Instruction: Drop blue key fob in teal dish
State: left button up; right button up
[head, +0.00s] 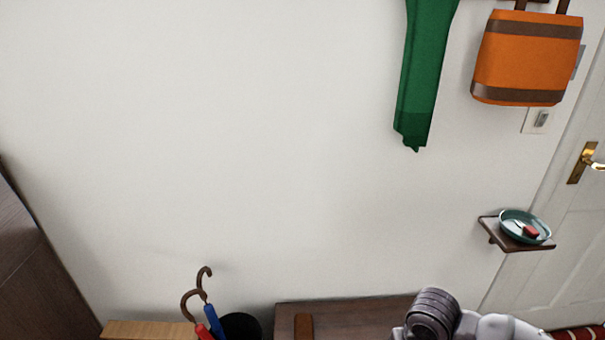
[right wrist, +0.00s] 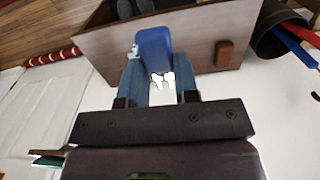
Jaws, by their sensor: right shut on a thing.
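The blue key fob (right wrist: 153,48) shows in the right wrist view, with pale key-like pieces hanging at its near end. My right gripper (right wrist: 158,66) is shut on the fob. The teal dish (head: 507,217) sits on a small wall shelf at the right of the head view, with a small red and white item in it. A sliver of it seems to show at the lower left edge of the right wrist view. In the head view only part of my right arm shows, low and left of the dish; its fingers are hidden. My left gripper is not in view.
The small brown shelf (head: 490,229) is beside a white door with a brass handle (head: 588,163). A green scarf (head: 425,75) and an orange bag (head: 527,60) hang above. A wooden bench (head: 350,308) and umbrellas (head: 205,315) stand below. The wall between is clear.

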aim_at(518, 227)
jog(key=l+u, duration=0.15)
jog(key=l, duration=0.45)
jog(key=l+u, duration=0.15)
jog(key=l, duration=0.4)
jog(key=l+u, duration=0.1)
jog(key=l, duration=0.5)
jog(key=k+l+u, duration=0.15)
jog(key=l, duration=0.4)
jog(key=l+u, duration=0.15)
jog(key=l, duration=0.4)
jog(key=k+l+u, duration=0.15)
jog(key=l, duration=0.4)
